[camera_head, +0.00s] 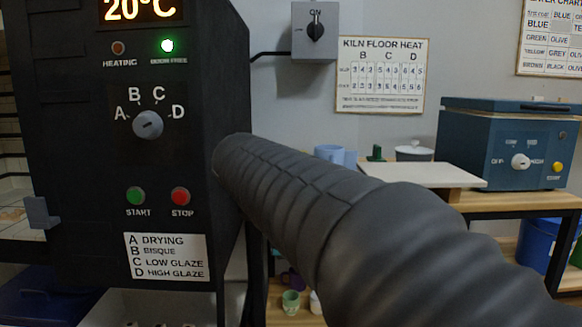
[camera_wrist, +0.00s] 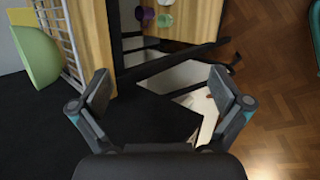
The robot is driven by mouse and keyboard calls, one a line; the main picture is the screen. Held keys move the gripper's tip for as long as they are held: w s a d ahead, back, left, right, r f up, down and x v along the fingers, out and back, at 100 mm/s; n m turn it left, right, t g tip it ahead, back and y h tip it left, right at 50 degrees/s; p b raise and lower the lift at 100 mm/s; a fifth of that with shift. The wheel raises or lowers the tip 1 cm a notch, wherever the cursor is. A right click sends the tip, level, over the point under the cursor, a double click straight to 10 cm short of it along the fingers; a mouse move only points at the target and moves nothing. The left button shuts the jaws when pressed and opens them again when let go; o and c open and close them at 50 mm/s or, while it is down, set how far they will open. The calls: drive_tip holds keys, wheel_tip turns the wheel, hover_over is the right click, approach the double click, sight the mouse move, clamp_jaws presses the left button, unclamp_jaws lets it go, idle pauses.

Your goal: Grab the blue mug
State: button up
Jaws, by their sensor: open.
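A light blue mug (camera_head: 329,153) stands on the worktop behind my arm in the head view, its lower part hidden by the arm. A second bluish shape touches its right side; I cannot tell if this is its handle or another cup. No blue mug is recognisable in the wrist view. My gripper (camera_wrist: 160,105) is open and empty in the wrist view, its two fingers wide apart above a dark surface and a gap. The head view shows my dark ribbed arm but not the fingers.
A black kiln cabinet (camera_head: 150,75) stands close at left. A pale board (camera_head: 425,174) and blue kiln (camera_head: 500,145) are at right. A purple mug (camera_head: 291,279) and green cup (camera_head: 291,302) sit on a lower shelf. Wooden floor (camera_wrist: 275,110) is clear at right.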

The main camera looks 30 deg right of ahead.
drive_tip(key=w+d+r+n+g+h, duration=0.2)
drive_tip(key=w+d+r+n+h, duration=0.6)
drive_tip(key=w+d+r, duration=0.6)
drive_tip(key=shift+n+y, duration=0.5)
drive_tip(key=shift+n, duration=0.2)
drive_tip(key=shift+s+d+f, duration=0.1)
drive_tip(key=shift+d+f, duration=0.45)
drive_tip(key=shift+d, duration=0.8)
drive_tip(key=shift+d+f, duration=0.6)
drive_tip(key=shift+d, duration=0.7)
drive_tip(key=shift+s+d+f, duration=0.1)
drive_tip(key=shift+d+f, duration=0.45)
drive_tip(key=shift+d, duration=0.8)
drive_tip(key=c, duration=1.3)
